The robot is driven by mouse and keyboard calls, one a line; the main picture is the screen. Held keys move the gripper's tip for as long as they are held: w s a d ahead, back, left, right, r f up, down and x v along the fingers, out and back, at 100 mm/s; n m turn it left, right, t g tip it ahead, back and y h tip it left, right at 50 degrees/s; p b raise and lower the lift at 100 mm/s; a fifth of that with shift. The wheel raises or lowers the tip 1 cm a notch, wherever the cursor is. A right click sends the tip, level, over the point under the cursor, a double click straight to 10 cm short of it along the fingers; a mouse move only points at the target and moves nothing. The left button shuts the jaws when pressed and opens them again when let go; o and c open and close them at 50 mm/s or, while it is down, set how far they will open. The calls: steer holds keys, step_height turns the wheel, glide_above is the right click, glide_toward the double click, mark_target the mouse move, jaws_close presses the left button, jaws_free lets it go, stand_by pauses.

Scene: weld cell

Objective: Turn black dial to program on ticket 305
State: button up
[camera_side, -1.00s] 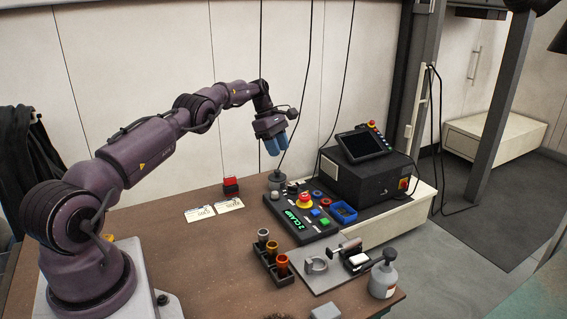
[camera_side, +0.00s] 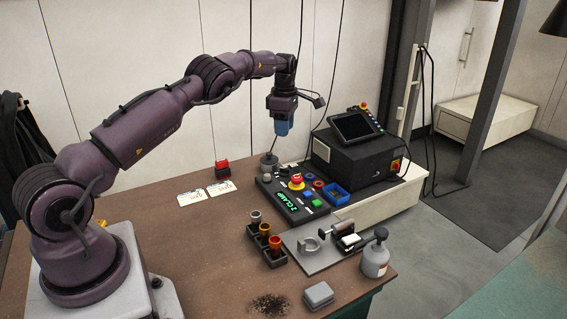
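My gripper (camera_side: 282,128) has blue fingers pointing down and hangs above the back of the control panel (camera_side: 291,208). Whether the fingers are apart cannot be made out from this side. A dark round knob (camera_side: 269,164), possibly the black dial, stands at the panel's back left corner, below and slightly left of the fingers. A gap shows between it and the gripper. Its pointer and markings are too small to read. Two white tickets, one at the left (camera_side: 191,198) and one at the right (camera_side: 221,187), lie flat on the table; their print is not legible.
The panel carries a red mushroom button (camera_side: 296,182), coloured buttons and a green "2 CLAMP" display. A blue tray (camera_side: 335,194) and a black machine with a screen (camera_side: 356,127) stand to the right. A cup rack (camera_side: 265,240), clamp plate (camera_side: 318,250) and bottle (camera_side: 375,254) stand in front.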

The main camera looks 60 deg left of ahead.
mark_target(285, 171)
step_height(285, 171, down, 13)
steer(key=shift+w, duration=0.1)
stand_by(0.4)
jaws_close()
